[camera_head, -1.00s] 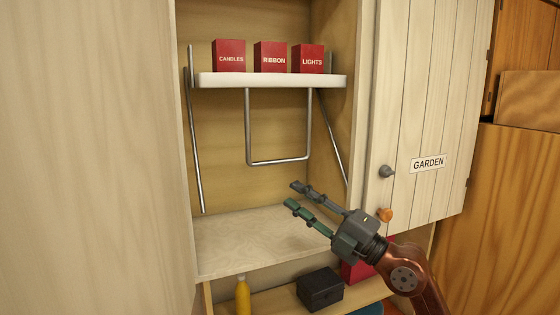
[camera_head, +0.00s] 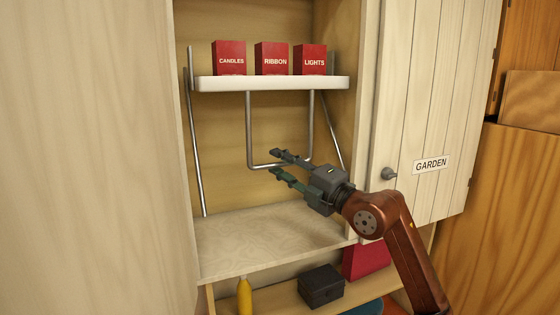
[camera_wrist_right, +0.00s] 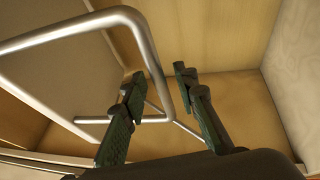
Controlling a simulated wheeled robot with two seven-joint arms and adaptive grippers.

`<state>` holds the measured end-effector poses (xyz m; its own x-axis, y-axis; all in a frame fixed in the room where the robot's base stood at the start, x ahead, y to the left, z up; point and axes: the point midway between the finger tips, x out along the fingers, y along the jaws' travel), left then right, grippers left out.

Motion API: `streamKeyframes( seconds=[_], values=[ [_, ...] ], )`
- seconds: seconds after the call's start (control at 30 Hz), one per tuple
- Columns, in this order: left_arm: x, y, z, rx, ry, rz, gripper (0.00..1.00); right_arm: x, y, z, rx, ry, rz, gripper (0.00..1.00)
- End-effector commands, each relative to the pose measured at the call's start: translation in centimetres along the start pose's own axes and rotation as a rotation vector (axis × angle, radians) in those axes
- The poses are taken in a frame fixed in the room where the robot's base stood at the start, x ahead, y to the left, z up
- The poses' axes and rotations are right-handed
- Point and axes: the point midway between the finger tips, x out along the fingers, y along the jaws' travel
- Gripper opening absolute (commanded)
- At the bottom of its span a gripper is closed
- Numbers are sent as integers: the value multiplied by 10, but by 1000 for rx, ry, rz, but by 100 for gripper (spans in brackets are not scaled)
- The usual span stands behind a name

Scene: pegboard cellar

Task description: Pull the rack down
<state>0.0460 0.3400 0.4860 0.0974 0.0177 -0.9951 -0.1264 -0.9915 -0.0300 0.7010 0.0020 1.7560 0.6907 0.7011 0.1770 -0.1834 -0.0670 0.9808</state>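The rack is a white shelf (camera_head: 270,84) in the upper part of the open cabinet, carrying three red boxes labelled CANDLES (camera_head: 229,58), RIBBON (camera_head: 271,58) and LIGHTS (camera_head: 310,59). A U-shaped metal handle (camera_head: 250,130) hangs under it. My left gripper is not in view.
Slanted metal struts (camera_head: 196,150) flank the rack. The cabinet floor (camera_head: 260,235) below is bare. A door labelled GARDEN (camera_head: 431,166) with a grey knob (camera_head: 388,173) stands at right. A lower shelf holds a yellow bottle (camera_head: 244,297) and a black box (camera_head: 320,286).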

Motion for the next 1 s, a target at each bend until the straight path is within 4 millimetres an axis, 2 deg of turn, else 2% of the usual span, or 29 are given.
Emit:
streamKeyframes(
  seconds=[0.23, 0.63, 1.0],
  values=[
    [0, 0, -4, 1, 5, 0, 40, 1, -1, 0, 0, 1, 0, 27],
    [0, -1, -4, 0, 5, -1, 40, 1, -1, 0, 0, 1, 0, 0],
    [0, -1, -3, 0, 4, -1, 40, 1, -1, 0, 1, 1, -1, 0]
  ],
)
